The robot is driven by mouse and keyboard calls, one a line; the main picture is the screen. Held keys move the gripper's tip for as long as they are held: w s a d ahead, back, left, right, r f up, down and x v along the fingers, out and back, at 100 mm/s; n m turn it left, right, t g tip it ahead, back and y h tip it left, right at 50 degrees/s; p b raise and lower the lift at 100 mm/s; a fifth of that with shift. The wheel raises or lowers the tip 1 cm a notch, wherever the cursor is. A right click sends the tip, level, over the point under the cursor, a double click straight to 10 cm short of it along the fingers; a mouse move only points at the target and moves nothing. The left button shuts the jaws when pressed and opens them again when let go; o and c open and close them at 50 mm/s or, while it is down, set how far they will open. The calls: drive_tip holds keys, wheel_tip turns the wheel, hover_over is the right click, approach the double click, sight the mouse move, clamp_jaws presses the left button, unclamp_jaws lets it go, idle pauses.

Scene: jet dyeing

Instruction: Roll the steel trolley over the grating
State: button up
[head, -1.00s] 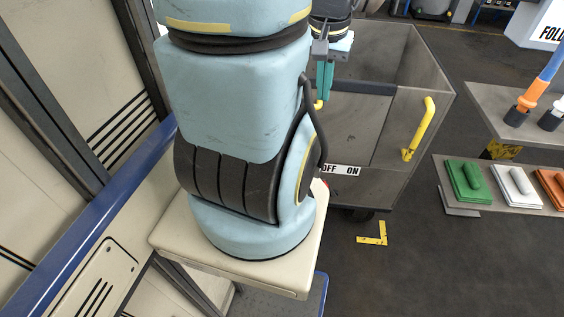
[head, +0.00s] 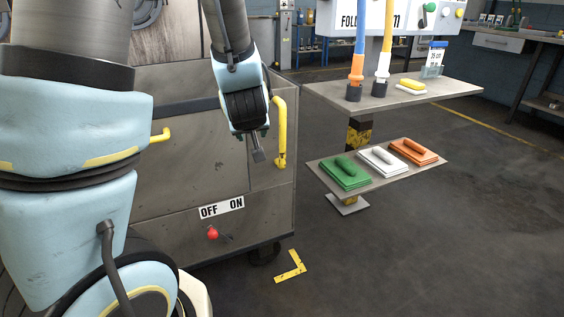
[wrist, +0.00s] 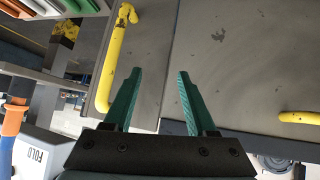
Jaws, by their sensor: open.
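The steel trolley (head: 205,150) is a grey box standing ahead of me. Its near face carries a right yellow handle (head: 280,140), a left yellow handle (head: 160,136), an OFF/ON plate (head: 222,208) and a red knob (head: 212,233). My gripper (head: 258,155) is in front of this face, just left of the right handle and apart from it. In the wrist view my gripper's (wrist: 158,70) green fingers are spread and empty, with the right handle (wrist: 105,75) beside them. My arm hides the trolley's left part. I cannot make out any grating.
A yellow corner mark (head: 291,267) lies on the floor by the trolley's wheel (head: 264,255). To the right, a stand has an upper shelf (head: 400,96) and a lower shelf (head: 370,172) holding green, white and orange pads. The floor at right front is clear.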

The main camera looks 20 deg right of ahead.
sight(283, 138)
drive_tip(key=s+d+f+t+y+b, duration=0.1)
drive_tip(key=s+d+f+t+b, duration=0.2)
drive_tip(key=d+f+t+b, duration=0.55)
drive_tip(key=w+r+b, duration=0.1)
drive_tip(key=w+b, duration=0.1)
drive_tip(key=w, duration=0.1)
drive_tip(key=w+d+r+b, duration=0.1)
drive_tip(key=w+b, duration=0.1)
drive_tip(key=w, duration=0.2)
drive_tip(key=w+r+b, duration=0.1)
drive_tip(key=w+b, duration=0.1)
drive_tip(key=w, duration=0.1)
drive_tip(key=shift+w+d+b, duration=0.2)
drive_tip(key=shift+d+b, duration=0.1)
drive_tip(key=shift+d, duration=0.1)
drive_tip(key=shift+f, duration=0.1)
clamp_jaws()
idle(0.7)
